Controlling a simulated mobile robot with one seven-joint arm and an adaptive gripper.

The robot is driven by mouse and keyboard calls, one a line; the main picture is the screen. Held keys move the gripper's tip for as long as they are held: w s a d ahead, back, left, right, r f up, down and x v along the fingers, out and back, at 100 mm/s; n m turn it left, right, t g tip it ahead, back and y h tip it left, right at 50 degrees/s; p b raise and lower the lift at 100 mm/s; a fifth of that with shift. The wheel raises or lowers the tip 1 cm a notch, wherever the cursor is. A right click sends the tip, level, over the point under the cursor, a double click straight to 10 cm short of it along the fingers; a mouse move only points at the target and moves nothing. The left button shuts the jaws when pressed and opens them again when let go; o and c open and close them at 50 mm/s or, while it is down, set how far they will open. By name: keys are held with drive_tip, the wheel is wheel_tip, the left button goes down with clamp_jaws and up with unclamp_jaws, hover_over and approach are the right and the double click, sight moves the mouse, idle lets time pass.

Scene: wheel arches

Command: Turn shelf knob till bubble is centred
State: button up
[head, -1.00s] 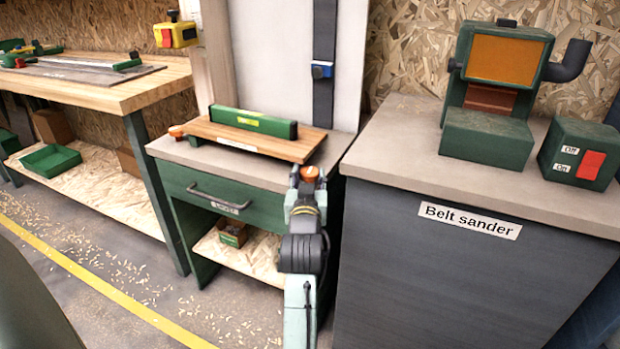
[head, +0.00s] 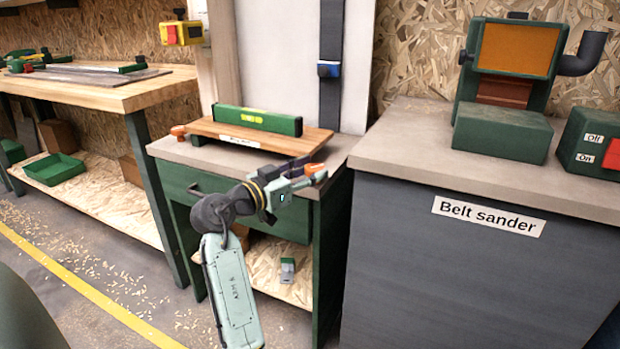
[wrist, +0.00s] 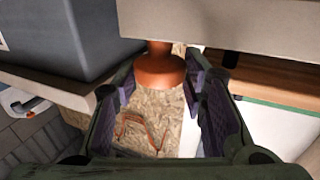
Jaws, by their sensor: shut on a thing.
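A green spirit level (head: 258,120) lies on a wooden shelf board (head: 225,133) above the cabinet top. Its bubble is too small to make out. An orange knob (head: 178,131) sits at the board's left end, and another orange knob (head: 313,169) is at its right front. My gripper (head: 303,171) reaches this right knob from the front. In the wrist view the orange-brown right knob (wrist: 158,70) sits between the fingertips (wrist: 163,78), under a pale edge. My gripper is shut on it; the exact finger contact is partly hidden.
The belt sander cabinet (head: 430,260) stands close on the right, with the sander (head: 500,135) on top. A workbench (head: 110,92) is at the left. The cabinet's drawer (head: 185,190) is partly behind my arm.

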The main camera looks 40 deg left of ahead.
drive_tip(key=shift+m+h, duration=0.3)
drive_tip(key=shift+h, duration=0.1)
drive_tip(key=o, duration=1.2)
drive_tip(key=shift+c, duration=0.2)
drive_tip(key=s+a, duration=0.2)
drive_tip(key=s, duration=0.9)
drive_tip(key=shift+s+a, duration=0.15)
drive_tip(key=shift+s, duration=0.2)
